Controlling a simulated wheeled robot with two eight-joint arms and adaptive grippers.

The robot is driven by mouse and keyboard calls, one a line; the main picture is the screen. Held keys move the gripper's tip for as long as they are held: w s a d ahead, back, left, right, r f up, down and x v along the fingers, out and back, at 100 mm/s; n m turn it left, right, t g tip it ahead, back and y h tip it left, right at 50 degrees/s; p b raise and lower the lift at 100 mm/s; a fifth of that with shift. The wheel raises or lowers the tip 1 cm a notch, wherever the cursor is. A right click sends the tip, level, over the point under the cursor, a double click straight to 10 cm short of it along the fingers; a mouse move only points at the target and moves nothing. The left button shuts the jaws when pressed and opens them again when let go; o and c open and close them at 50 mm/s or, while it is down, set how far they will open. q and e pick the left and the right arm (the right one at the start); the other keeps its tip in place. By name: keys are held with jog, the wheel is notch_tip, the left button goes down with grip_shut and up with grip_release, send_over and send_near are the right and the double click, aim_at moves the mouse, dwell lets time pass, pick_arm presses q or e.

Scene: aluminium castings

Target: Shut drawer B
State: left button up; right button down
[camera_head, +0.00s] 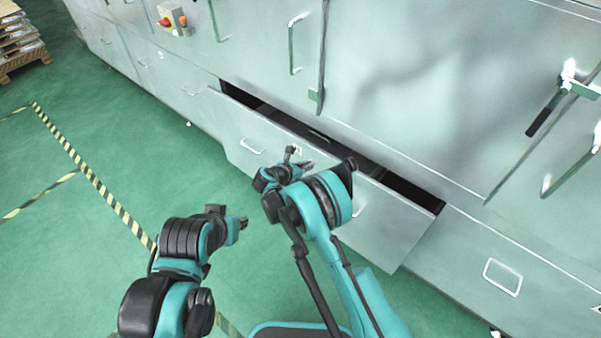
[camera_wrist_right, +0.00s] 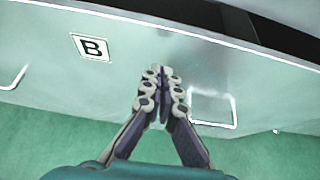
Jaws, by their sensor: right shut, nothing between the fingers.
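Drawer B (camera_head: 395,228) is a wide pale metal drawer low in the machine, standing partly open. A dark gap shows behind its front's top edge. Its black-on-white "B" label (camera_wrist_right: 92,46) shows in the right wrist view, left of the fingers. My right gripper (camera_head: 305,165) is shut and empty, in front of the middle of the drawer front. In the right wrist view its fingertips (camera_wrist_right: 160,72) overlap the front between the two handles; I cannot tell whether they touch it. My left gripper (camera_head: 243,223) hangs over the floor, apart from the drawer; its jaws are too small to read.
The drawer's left handle (camera_head: 252,146) and right handle (camera_wrist_right: 212,108) are loops on its front. A closed drawer (camera_head: 530,285) adjoins at right. Tall cabinet doors (camera_head: 400,80) rise above. The green floor (camera_head: 120,150) at left is clear, with striped tape; a loaded pallet (camera_head: 20,50) stands far left.

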aim_at(318, 158)
jog(key=shift+w+d+b, duration=0.35)
jog(key=shift+w+d, duration=0.5)
jog(key=shift+w, duration=0.3)
jog(key=w+d, duration=0.5)
jog(key=w, duration=0.2)
jog(key=shift+w+d+r, duration=0.15)
jog(key=shift+d+r, duration=0.05)
jog(key=shift+r, duration=0.05)
